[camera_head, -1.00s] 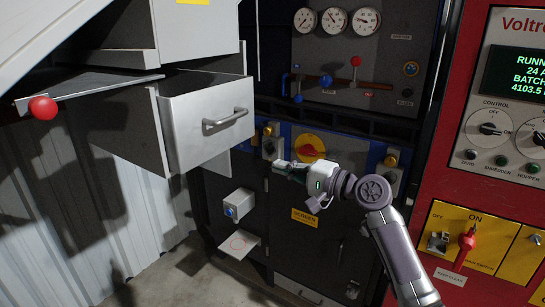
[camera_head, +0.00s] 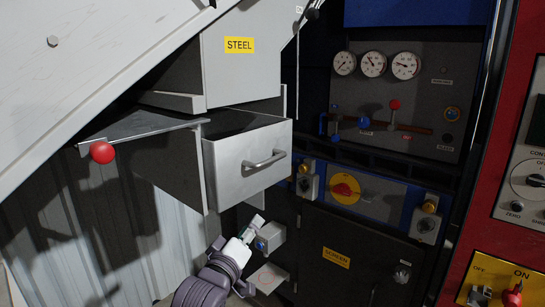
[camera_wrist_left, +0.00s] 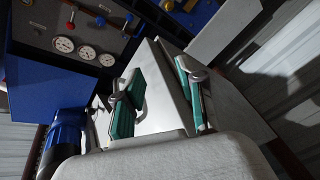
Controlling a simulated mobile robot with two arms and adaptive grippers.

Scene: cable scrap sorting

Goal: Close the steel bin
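The steel bin (camera_head: 237,170) is a pale grey metal drawer with a bar handle (camera_head: 264,161) on its front. It juts out, open at the top, below a housing with a yellow STEEL label (camera_head: 239,45). My left gripper (camera_head: 257,226) is below the bin's front in the head view, apart from the handle. In the left wrist view its two teal-padded fingers (camera_wrist_left: 160,92) are spread, with a pale box-like surface beyond them and nothing held. My right gripper is not in view.
A red ball knob (camera_head: 102,152) sits on a plate left of the bin. A panel with gauges (camera_head: 374,64) and valves is to the right, above a rotary switch (camera_head: 345,188) and a SCREEN cabinet (camera_head: 350,250). A small box (camera_head: 270,237) juts out near my gripper.

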